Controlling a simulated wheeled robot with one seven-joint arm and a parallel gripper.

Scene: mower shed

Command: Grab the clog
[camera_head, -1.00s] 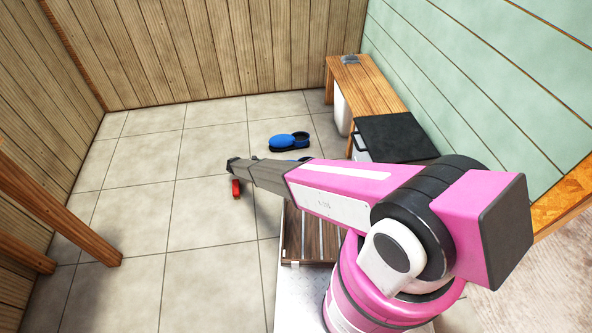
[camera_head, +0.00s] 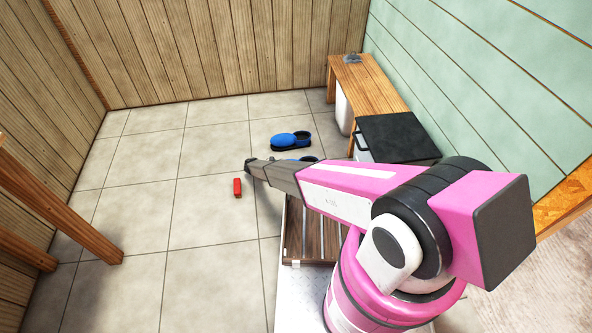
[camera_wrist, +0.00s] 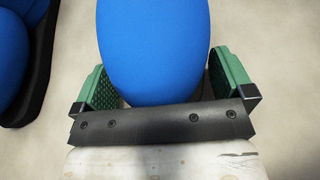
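Two blue clogs with dark soles are on the tiled floor. One clog (camera_head: 290,141) shows whole in the head view; the other clog (camera_head: 306,159) is mostly hidden behind my arm. In the wrist view, the rounded blue toe of one clog (camera_wrist: 153,45) lies between the two green fingers of my gripper (camera_wrist: 161,85). The fingers are spread wide, one on each side of it; firm contact is not clear. A second clog (camera_wrist: 30,60) lies to the left, outside the fingers.
A red block (camera_head: 237,187) lies on the floor left of my arm. A slatted wooden piece (camera_head: 293,235) is below my arm. A black-topped box (camera_head: 398,137) and a wooden bench (camera_head: 368,85) stand along the green wall. Wooden posts are at left. The left floor is clear.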

